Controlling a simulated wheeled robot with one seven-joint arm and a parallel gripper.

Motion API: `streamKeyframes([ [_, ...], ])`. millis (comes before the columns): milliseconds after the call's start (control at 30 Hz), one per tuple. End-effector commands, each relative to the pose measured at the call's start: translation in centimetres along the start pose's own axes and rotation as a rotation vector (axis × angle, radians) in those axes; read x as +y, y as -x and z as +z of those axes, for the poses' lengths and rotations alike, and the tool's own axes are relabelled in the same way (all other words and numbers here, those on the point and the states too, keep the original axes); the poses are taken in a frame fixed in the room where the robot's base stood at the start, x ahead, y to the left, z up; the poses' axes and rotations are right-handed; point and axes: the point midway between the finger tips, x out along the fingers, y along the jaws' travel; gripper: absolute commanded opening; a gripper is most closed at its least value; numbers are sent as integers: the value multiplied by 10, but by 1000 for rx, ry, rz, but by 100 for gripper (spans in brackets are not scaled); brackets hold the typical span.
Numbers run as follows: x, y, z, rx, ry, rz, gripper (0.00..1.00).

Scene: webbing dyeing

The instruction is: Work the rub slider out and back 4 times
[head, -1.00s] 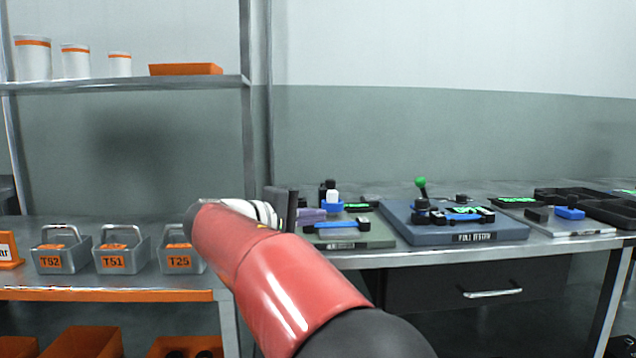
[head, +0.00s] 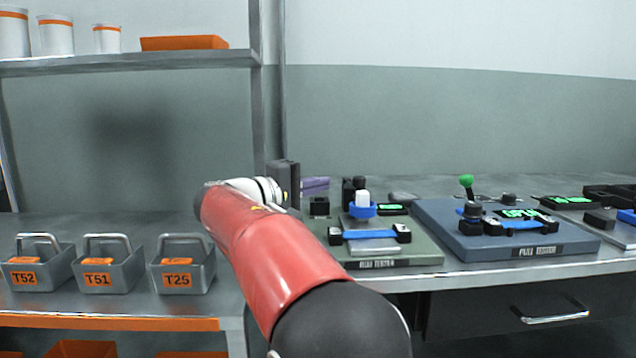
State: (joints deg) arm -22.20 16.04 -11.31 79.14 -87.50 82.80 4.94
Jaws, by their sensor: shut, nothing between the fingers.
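The rub tester (head: 420,252) is a grey-green plate with a front label on the bench, right of my arm. A blue strip (head: 370,234) lies across it between two black clamps. Behind the strip stands what looks like the rub slider (head: 362,206), a white-topped piece with a blue collar, on a pale track. My gripper (head: 286,178) is the dark grey shape at the end of my red arm, left of the tester and apart from the slider. It is shut and empty; its fingertips are hard to make out.
The pull tester (head: 450,238), with a green-knobbed lever (head: 467,183), stands right of the rub tester. Small black and purple items (head: 315,186) sit behind the gripper. Metal bins T52, T51 and T25 (head: 182,270) stand on the left shelf bench. A drawer (head: 500,312) hangs below.

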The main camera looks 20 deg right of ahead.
Motion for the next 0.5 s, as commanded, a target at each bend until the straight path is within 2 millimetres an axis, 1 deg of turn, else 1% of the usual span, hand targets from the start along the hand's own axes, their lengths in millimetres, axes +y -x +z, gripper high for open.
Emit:
streamKeyframes([
  [33, 1, -11, 1, -5, 1, 0, 0],
  [233, 1, -48, 1, -4, 0, 0, 0],
  [400, 0, -68, 0, -2, 1, 0, 0],
  [500, 0, -74, 0, 0, 1, 0, 0],
])
